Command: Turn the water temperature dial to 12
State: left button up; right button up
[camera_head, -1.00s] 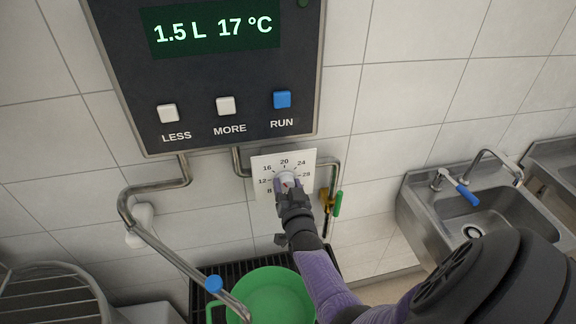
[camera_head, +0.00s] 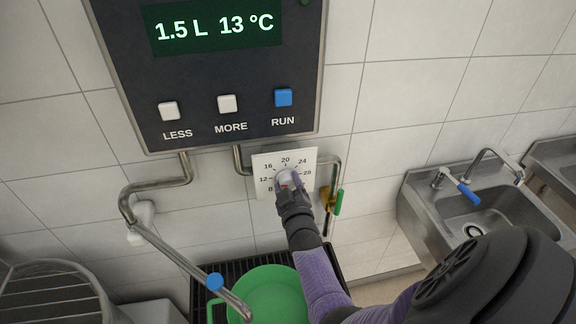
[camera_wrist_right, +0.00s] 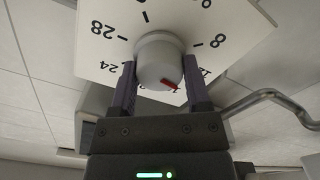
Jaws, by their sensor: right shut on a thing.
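The water temperature dial (camera_head: 285,179) is a pale round knob on a white square scale plate (camera_head: 307,158) with numbers from 8 to 28, fixed to the tiled wall. My right gripper (camera_head: 287,183) is shut on the dial, one finger on each side. In the right wrist view the gripper (camera_wrist_right: 160,85) holds the knob (camera_wrist_right: 158,52), which has a red pointer mark (camera_wrist_right: 168,84) near the palm side. My left gripper is not in view.
The dark control box above has LESS (camera_head: 168,111), MORE (camera_head: 227,104) and RUN (camera_head: 283,98) buttons. A bent pipe (camera_head: 185,265) runs at the left to a green bucket (camera_head: 275,288) below. A yellow-green valve (camera_head: 330,201) sits close right of the plate. A steel sink (camera_head: 470,205) is at the right.

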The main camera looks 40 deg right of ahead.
jog(key=shift+n, duration=0.7)
jog(key=o, duration=1.3)
jog(key=shift+f, duration=0.1)
